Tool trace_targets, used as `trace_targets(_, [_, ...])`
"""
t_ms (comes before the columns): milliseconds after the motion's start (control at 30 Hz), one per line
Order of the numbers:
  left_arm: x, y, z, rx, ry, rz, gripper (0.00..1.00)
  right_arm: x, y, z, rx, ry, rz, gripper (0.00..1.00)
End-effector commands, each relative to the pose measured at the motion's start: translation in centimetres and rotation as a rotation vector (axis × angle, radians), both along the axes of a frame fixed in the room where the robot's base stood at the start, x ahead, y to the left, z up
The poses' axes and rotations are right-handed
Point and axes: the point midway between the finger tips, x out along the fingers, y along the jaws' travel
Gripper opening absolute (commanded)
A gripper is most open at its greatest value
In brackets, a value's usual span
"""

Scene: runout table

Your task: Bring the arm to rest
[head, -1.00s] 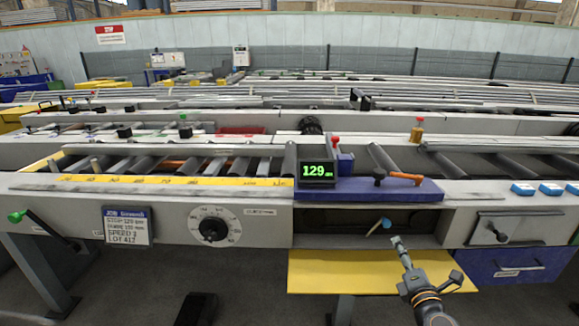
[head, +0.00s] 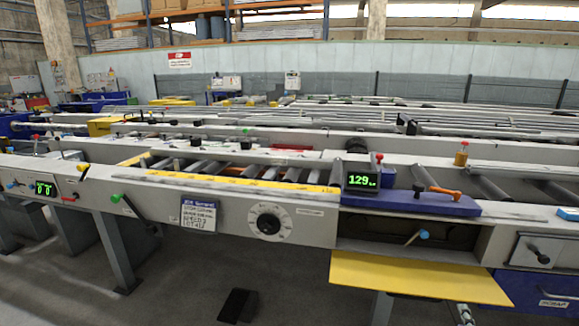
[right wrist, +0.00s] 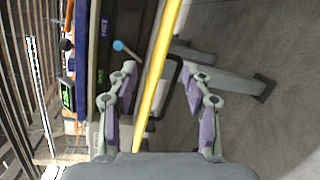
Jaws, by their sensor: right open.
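My right gripper shows in the right wrist view (right wrist: 160,76) with its two fingers spread wide and nothing held. The edge of the yellow flap (right wrist: 155,85) runs between the fingers in that view; I cannot tell the distance. In the head view only a small tip of my right gripper (head: 465,315) shows at the bottom edge, below the yellow flap (head: 415,278). The flap hangs open under a dark compartment holding a blue-ended stick (head: 422,234); its blue end also shows in the right wrist view (right wrist: 118,46). My left gripper is not in view.
The runout table (head: 305,232) spans the view, with a display reading 129 (head: 361,178), a dial (head: 268,222) and a green-knobbed lever (head: 117,198). A blue drawer (head: 545,292) sits at right. A black object (head: 237,305) lies on the floor, otherwise open in front.

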Motion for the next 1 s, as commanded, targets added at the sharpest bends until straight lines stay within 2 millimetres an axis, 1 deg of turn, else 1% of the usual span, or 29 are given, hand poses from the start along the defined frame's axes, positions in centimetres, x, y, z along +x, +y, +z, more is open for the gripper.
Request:
trace_targets(167, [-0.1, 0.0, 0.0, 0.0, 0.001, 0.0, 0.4, -2.7, -1.0, -5.2, 0.217, 0.056, -0.158, 0.49])
trace_targets(233, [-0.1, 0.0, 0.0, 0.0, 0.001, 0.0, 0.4, -4.1, -1.1, -7.8, 0.32, 0.085, -0.234, 0.49])
trace_targets(267, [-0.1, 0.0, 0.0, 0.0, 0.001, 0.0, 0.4, -4.8, -1.0, -9.0, 0.366, 0.098, -0.268, 0.49])
trace_targets(367, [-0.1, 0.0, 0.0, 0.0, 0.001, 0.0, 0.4, -7.5, 0.0, -13.4, 0.54, 0.154, -0.399, 0.49])
trace_targets(400, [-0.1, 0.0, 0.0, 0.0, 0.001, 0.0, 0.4, -8.8, 0.7, -15.4, 0.617, 0.182, -0.46, 0.49])
trace_targets(467, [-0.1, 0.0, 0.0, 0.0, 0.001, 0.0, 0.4, -11.0, 2.3, -18.5, 0.743, 0.23, -0.554, 0.49])
trace_targets(500, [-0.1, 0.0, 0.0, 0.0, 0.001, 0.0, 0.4, -12.5, 3.7, -20.5, 0.827, 0.264, -0.619, 0.49])
trace_targets(567, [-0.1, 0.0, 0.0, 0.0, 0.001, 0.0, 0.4, -14.5, 6.1, -23.0, 0.943, 0.314, -0.706, 0.49])
trace_targets(600, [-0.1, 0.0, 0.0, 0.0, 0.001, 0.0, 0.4, -15.8, 7.7, -24.4, 1.013, 0.348, -0.76, 0.49])
trace_targets(667, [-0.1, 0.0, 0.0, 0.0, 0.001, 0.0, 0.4, -17.5, 10.1, -26.2, 1.108, 0.396, -0.831, 0.49])
trace_targets(700, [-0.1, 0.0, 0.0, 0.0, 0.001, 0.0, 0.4, -18.5, 11.7, -27.1, 1.165, 0.428, -0.875, 0.49])
trace_targets(767, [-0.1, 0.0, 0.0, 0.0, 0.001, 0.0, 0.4, -19.8, 14.2, -28.3, 1.244, 0.473, -0.935, 0.49])
trace_targets(800, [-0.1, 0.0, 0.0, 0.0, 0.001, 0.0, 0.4, -20.6, 15.8, -28.9, 1.295, 0.503, -0.971, 0.49])
trace_targets(867, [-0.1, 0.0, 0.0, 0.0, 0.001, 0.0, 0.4, -21.8, 18.2, -29.7, 1.365, 0.547, -1.024, 0.49])
trace_targets(900, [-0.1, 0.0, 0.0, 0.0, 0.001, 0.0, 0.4, -22.5, 19.8, -30.1, 1.411, 0.577, -1.058, 0.49])
trace_targets(933, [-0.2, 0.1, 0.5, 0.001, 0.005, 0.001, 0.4, -22.9, 20.3, -29.7, 1.425, 0.589, -1.073, 0.49])
trace_targets(967, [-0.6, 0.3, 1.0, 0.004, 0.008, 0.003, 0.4, -23.1, 19.7, -29.2, 1.413, 0.583, -1.072, 0.49])
trace_targets(1000, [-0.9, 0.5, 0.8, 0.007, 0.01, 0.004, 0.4, -23.5, 19.4, -29.3, 1.409, 0.579, -1.073, 0.49])
